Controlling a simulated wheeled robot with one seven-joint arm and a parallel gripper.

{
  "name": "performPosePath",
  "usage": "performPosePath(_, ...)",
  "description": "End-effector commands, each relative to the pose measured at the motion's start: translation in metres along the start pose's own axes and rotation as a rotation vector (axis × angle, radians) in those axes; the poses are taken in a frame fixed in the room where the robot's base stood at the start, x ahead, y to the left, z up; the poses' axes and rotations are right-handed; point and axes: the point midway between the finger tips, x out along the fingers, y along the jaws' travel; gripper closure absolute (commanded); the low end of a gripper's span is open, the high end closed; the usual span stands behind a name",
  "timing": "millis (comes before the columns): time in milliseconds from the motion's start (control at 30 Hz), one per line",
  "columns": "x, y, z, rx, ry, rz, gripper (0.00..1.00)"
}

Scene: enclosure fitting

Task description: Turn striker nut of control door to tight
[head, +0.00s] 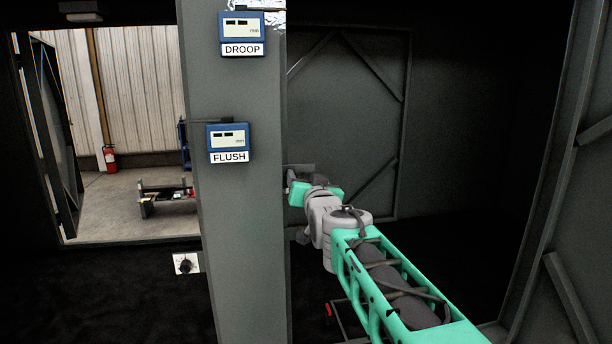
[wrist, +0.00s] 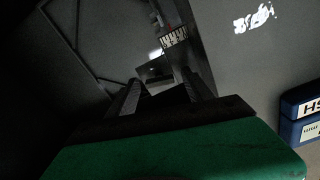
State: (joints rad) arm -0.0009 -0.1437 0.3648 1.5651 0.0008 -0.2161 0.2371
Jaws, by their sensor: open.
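My gripper (wrist: 165,95) is open in the wrist view, its two dark fingers apart. Beyond and between the fingertips is a small pale metal piece (wrist: 158,70) at the edge of the grey post; I cannot tell whether it is the striker or its nut. No fingertip clearly touches it. In the head view my gripper (head: 296,192) is at the right edge of the grey post (head: 245,210), its fingertips partly hidden. A grey door panel with diagonal braces (head: 350,110) stands behind; I cannot tell whether it is the control door.
The post carries blue gauges labelled DROOP (head: 242,30) and FLUSH (head: 228,138). A white plate with a dark knob (head: 186,263) is at its left edge. A striped scale (wrist: 174,38) is near the fingertips. Another panel (head: 570,200) stands at right. The left opening shows a fire extinguisher (head: 110,158).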

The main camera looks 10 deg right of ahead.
Motion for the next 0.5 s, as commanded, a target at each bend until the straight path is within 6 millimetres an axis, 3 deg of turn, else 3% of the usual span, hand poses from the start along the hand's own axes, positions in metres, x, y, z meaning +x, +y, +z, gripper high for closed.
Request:
performPosePath(167, -0.0003, 0.0002, 0.0006, 0.0, 0.0, 0.0, 0.41)
performPosePath(500, -0.0005, 0.0002, 0.0006, 0.0, -0.001, 0.0, 0.69)
